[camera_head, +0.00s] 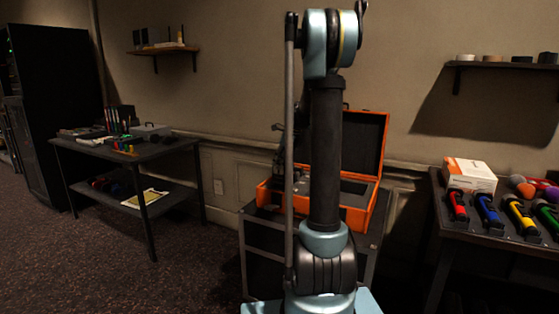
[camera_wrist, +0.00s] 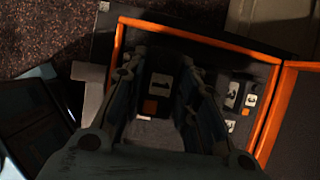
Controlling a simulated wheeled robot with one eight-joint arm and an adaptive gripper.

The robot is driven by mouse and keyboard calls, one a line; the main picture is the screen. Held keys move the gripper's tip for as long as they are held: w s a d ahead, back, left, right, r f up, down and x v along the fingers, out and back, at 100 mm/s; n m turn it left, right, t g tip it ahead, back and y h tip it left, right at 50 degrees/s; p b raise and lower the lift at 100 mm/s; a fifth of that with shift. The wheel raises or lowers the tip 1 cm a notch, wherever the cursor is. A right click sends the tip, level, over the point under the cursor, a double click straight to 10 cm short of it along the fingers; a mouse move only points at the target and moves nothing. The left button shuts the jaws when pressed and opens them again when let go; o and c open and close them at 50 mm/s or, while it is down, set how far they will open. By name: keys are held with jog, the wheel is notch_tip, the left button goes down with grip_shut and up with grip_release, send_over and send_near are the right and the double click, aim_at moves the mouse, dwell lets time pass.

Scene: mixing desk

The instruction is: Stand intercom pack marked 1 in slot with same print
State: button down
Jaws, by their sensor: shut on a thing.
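The orange case (camera_head: 272,199) stands open in the head view, with a dark grey insert inside. My gripper (camera_head: 281,150) is over its left part, mostly hidden behind my own arm. In the wrist view my gripper (camera_wrist: 160,78) is shut on a dark and grey pack (camera_wrist: 155,133), held between the two fingers above the case. A pale label and an orange patch show between the fingers; I cannot read the print. White printed labels (camera_wrist: 232,95) lie on the insert to the right of the fingers. I cannot tell whether the pack touches the insert.
A right table (camera_head: 480,243) holds a white-orange box (camera_head: 469,174), coloured handheld devices (camera_head: 487,212) and round-headed items. A left table (camera_head: 150,150) holds small things.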

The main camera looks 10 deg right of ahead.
aim_at(280, 180)
jog(key=shift+f, duration=4.4)
jog(key=shift+s+f, duration=0.15)
jog(key=shift+f, duration=0.2)
jog(key=c, duration=1.2)
grip_release()
